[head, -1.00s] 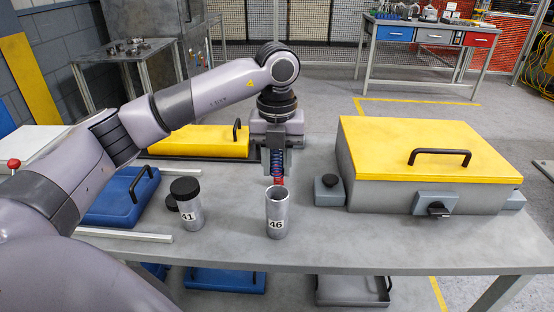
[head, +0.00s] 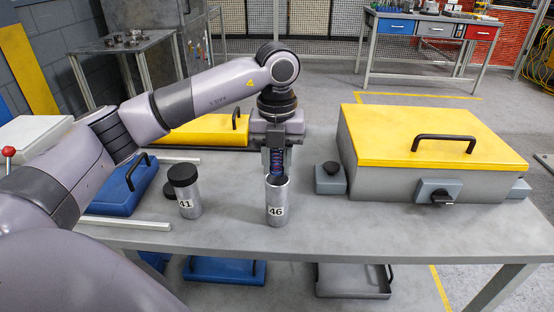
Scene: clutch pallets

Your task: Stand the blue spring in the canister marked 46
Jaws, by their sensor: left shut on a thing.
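The canister marked 46 (head: 277,207) stands upright and open on the grey table, in the middle of the head view. My left gripper (head: 277,160) points down just above and behind its mouth. It is shut on the blue spring (head: 277,165), which is held upright between the fingers. The spring's lower end is at the canister's rim. I cannot tell whether it is inside the mouth or just behind it. My right gripper is not in view.
A canister marked 41 (head: 187,196) with a black top stands left of canister 46. A yellow-lidded grey case (head: 430,150) stands at the right, with a small black-knobbed block (head: 330,180) beside it. A blue case (head: 120,190) lies at left. The table front is clear.

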